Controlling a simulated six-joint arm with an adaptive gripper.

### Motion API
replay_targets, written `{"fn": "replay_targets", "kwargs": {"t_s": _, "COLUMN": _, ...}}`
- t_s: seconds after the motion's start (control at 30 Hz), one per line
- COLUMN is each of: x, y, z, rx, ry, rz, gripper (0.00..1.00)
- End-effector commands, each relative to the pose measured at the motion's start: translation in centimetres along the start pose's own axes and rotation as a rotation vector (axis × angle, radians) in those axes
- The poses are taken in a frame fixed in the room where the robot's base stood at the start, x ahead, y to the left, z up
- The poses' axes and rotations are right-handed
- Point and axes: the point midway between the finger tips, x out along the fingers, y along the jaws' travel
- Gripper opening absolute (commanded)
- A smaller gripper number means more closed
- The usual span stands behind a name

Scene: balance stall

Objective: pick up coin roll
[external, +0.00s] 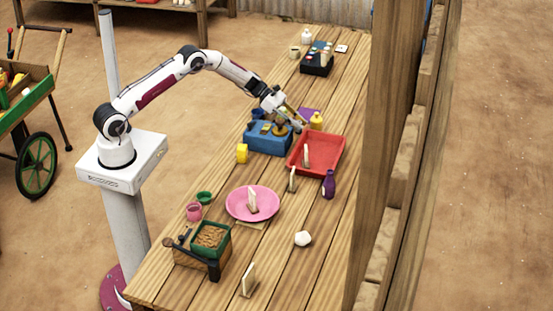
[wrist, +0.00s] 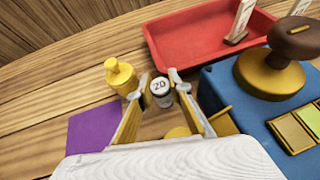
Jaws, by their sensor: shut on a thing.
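The coin roll (wrist: 160,87) is a small upright cylinder with a pale top marked "20" and a darker side. In the wrist view it sits between the fingertips of my gripper (wrist: 158,95), which is shut on it. In the external view my gripper (external: 295,116) is at the far side of the blue box, near the yellow bottle, and I cannot make out the roll there. I cannot tell whether the roll still touches the table.
Close by are a yellow bottle (wrist: 121,77), a purple sheet (wrist: 94,128), a red tray (wrist: 190,48) and a blue box (wrist: 232,90) with a brown-knobbed piece (wrist: 270,72). A pink plate (external: 236,208) and a purple bottle (external: 329,184) stand nearer. A wooden post (external: 392,120) rises at right.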

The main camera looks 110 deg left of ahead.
Motion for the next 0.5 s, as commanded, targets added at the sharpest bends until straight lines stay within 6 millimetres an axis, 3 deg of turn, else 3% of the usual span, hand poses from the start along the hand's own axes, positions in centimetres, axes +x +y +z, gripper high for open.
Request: {"fn": "replay_targets", "kwargs": {"t_s": 0.5, "x": -3.3, "y": 0.1, "z": 6.1, "rx": 0.002, "ry": -0.003, "rz": 0.001, "gripper": 0.0}}
